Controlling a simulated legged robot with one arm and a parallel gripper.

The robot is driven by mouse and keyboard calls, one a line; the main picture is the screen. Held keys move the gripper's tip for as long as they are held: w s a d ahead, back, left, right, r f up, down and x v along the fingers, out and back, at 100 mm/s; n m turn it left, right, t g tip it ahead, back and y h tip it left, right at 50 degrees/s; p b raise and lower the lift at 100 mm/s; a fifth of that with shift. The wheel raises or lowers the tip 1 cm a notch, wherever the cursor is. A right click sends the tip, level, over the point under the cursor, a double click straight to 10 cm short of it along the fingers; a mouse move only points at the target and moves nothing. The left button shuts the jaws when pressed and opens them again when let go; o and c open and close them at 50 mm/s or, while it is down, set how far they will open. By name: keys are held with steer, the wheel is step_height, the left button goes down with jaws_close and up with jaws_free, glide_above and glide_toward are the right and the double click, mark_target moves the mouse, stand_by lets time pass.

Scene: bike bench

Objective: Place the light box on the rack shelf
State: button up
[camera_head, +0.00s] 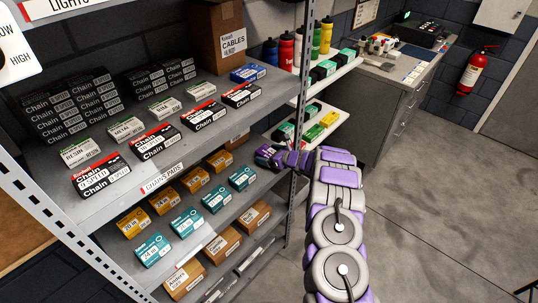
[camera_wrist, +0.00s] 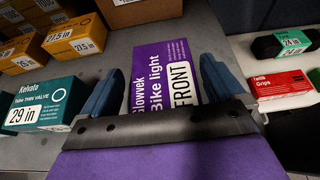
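The light box (camera_wrist: 168,78) is purple, with "Glowvek Bike light FRONT" on its face. In the wrist view it lies between the two blue fingers of my gripper (camera_wrist: 160,88), against the grey shelf surface (camera_wrist: 85,72). A narrow gap shows between the left finger and the box; the right finger is close to its edge, and I cannot tell if it touches. The fingers are spread apart. In the head view my gripper (camera_head: 268,154) is at the right end of the rack, by the front post, and the box cannot be made out clearly there.
A teal "29 in" box (camera_wrist: 42,104) stands left of my gripper, with orange boxes (camera_wrist: 75,38) behind it. The rack's upright post (camera_head: 299,90) is close to my arm. A white side shelf (camera_head: 322,125) holds grips boxes. Open floor (camera_head: 440,200) lies to the right.

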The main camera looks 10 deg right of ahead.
steer(key=shift+d, duration=0.15)
steer(key=shift+r, duration=0.2)
steer(key=p+v, duration=0.1)
steer(key=v, duration=1.1)
steer(key=shift+f, duration=0.2)
